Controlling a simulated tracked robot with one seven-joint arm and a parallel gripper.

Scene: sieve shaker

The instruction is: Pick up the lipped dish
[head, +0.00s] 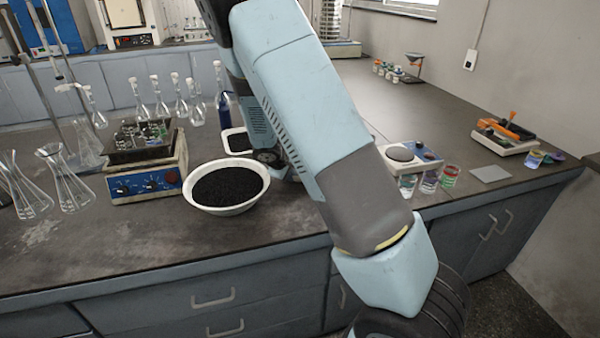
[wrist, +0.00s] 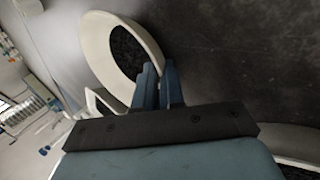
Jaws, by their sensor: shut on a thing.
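A white, round-walled dish (wrist: 96,38) with dark grains inside shows in the wrist view. It looks like the lipped dish. My gripper (wrist: 159,74) is shut on its wall, with the two blue-grey fingers close together at the rim. The dish's far side reaches to the upper left. In the head view my arm covers the gripper and most of this dish. I cannot tell whether the dish touches the bench.
A wide white bowl (head: 226,209) of black grains stands left of my arm, with a white tray (head: 222,141) behind it. A blue-and-white shaker (head: 148,186) and several glass flasks stand farther left. A scale (head: 425,157) and small jars stand right. The front left bench is clear.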

